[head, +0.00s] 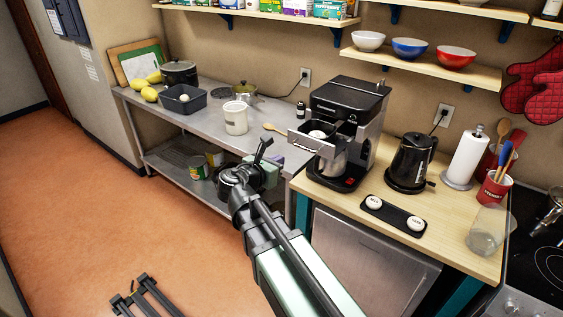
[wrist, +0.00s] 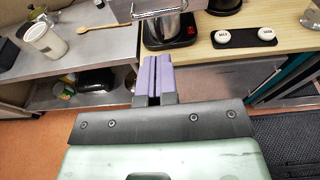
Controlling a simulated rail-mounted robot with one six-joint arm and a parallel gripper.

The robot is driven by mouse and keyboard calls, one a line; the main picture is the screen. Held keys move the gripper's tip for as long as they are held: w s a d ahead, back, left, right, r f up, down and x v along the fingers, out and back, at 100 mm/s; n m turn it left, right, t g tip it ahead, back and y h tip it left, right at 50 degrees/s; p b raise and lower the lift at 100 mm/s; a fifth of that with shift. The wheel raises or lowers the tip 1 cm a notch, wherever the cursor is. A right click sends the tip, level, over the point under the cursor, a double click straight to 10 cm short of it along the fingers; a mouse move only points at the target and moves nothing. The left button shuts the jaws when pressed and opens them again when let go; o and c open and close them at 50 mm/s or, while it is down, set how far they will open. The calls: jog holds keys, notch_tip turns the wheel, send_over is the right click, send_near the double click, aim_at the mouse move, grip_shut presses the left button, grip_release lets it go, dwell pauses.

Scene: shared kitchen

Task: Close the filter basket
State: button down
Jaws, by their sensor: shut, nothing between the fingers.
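The black and steel coffee maker (head: 345,112) stands at the back left of the wooden counter. Its filter basket (head: 312,140) sticks out of the body to the left, open, with something white inside. A steel carafe (head: 331,162) sits below it on the warming plate. The basket's steel front edge also shows at the top of the wrist view (wrist: 160,12). My gripper (head: 278,161) is left of the coffee maker, lower than the basket and apart from it. Its purple fingers (wrist: 153,78) are shut and empty. The coffee maker's upper part is outside the wrist view.
A black kettle (head: 411,163), a paper towel roll (head: 465,157) and a black tray with two white shakers (head: 394,216) stand right of the coffee maker. A steel table (head: 205,121) on the left holds a white canister (head: 236,117) and a wooden spoon (head: 274,130). The floor at left is mostly clear.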

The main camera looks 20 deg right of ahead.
aim_at(303, 148)
jog(key=b+x, duration=0.2)
jog(key=x, duration=0.9)
jog(key=shift+w+d+f, duration=0.1)
jog(key=shift+w+d, duration=0.05)
jog(key=shift+d, duration=0.05)
